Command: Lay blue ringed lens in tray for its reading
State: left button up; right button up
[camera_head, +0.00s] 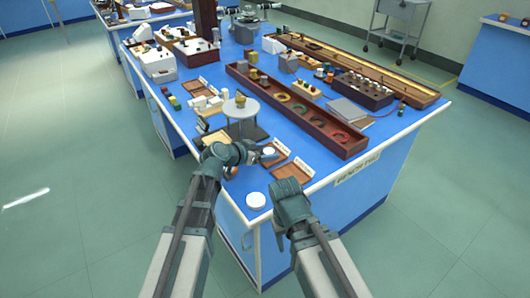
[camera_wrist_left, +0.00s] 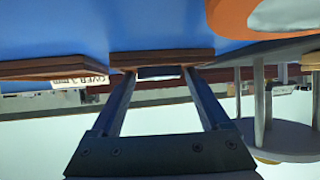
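My left gripper (camera_head: 268,156) is low over the near end of the bench, by the brown trays. In the left wrist view its two fingers (camera_wrist_left: 158,74) stand apart in front of a brown tray (camera_wrist_left: 160,58). A pale strip with a dark edge shows between the fingertips; I cannot tell whether it is a held lens or a label behind. A small pale disc (camera_head: 268,150) shows at the gripper in the head view; its ring colour is unclear. A second tray (camera_head: 292,171) lies to the right. My right gripper (camera_head: 291,192) is at the near edge, its fingers hidden.
A long brown box (camera_head: 315,125) with several coloured rings stands behind the trays. A round grey stand (camera_head: 241,108) is behind and left of my left gripper. An orange-rimmed thing (camera_wrist_left: 262,18) is close to the left wrist. A white disc (camera_head: 256,201) lies at the near corner.

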pick_arm(q)
jog(key=shift+o, duration=1)
jog(key=shift+r+p, duration=0.3)
jog(key=p+v, duration=0.5)
jog(key=v, duration=0.5)
jog(key=shift+s+a+r, duration=0.1)
jog(key=shift+s+r, duration=0.05)
jog(key=shift+s, duration=0.15)
jog(key=shift+s+a+r, duration=0.2)
jog(key=shift+s+a, duration=0.2)
jog(key=shift+a, duration=0.05)
